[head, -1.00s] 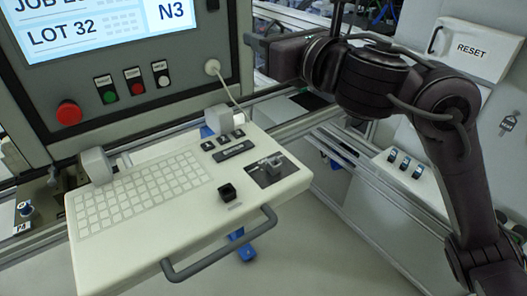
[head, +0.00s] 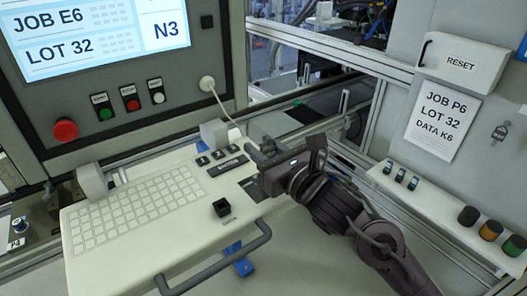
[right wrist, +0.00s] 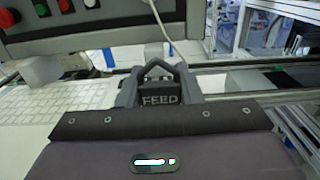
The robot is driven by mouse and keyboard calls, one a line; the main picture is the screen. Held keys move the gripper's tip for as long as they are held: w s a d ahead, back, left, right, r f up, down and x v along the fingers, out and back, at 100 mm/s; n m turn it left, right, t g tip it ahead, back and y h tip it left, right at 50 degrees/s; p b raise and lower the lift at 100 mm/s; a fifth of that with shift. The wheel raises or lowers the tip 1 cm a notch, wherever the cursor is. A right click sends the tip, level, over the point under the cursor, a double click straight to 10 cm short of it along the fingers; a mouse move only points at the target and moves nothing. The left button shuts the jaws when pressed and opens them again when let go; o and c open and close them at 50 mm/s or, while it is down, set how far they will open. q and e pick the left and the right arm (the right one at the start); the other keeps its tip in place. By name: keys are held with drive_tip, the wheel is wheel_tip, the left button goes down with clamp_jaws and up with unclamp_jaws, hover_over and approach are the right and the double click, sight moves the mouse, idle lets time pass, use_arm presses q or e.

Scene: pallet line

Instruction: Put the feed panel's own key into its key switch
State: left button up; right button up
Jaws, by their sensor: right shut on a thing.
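The feed panel (head: 150,205) is a pale tilted keyboard console below the screen. My right gripper (head: 262,164) is over its right end, hiding most of the dark rectangular plate (head: 248,188) there. In the right wrist view a grey piece marked FEED (right wrist: 160,100) sits at the jaws, with a dark loop behind it; I take it as the key, and my right gripper is shut on it. Whether it touches the panel is hidden. A black square block with a recessed top (head: 221,207) stands left of the plate; it may be the key switch. My left gripper is out of view.
A grey handle (head: 215,262) runs along the panel's front edge. A white cable (head: 215,95) hangs from the screen housing behind. At right are a RESET box (head: 460,63), a JOB P6 sheet (head: 443,122) and a shelf with coloured knobs (head: 490,231).

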drive_tip(key=shift+f, duration=0.7)
drive_tip(key=shift+f+b, duration=0.25)
drive_tip(key=shift+b, duration=0.1)
drive_tip(key=o, duration=0.9)
drive_tip(key=shift+r, duration=0.15)
